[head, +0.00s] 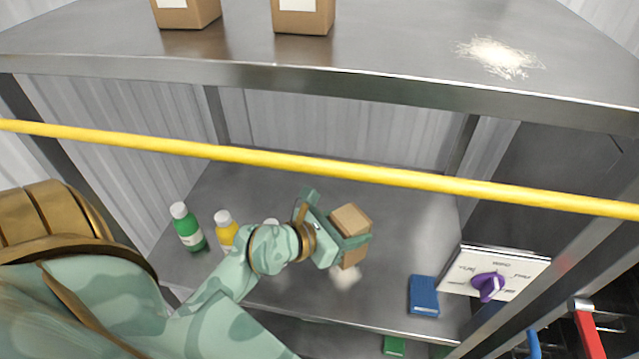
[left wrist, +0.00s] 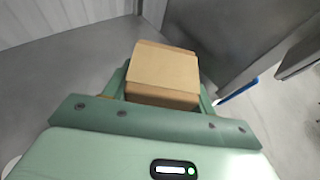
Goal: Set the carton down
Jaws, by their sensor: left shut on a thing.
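A small brown carton (head: 350,219) is between the fingers of my left gripper (head: 342,234), over the lower steel shelf (head: 400,220). The gripper is shut on it, with a finger on each side. In the left wrist view the carton (left wrist: 162,74) sits between the green fingers, its plain brown top showing. Its underside is hidden, so I cannot tell whether it touches the shelf. A small pale patch (head: 345,277) lies on the shelf just in front of the carton. My right gripper is not in view.
A green bottle (head: 188,229) and a yellow bottle (head: 226,230) stand left of my gripper. A blue block (head: 423,296) and a panel with a purple knob (head: 489,286) are at right. A yellow bar (head: 420,179) crosses the view. Two cartons and spilled rice (head: 497,57) are on the upper surface.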

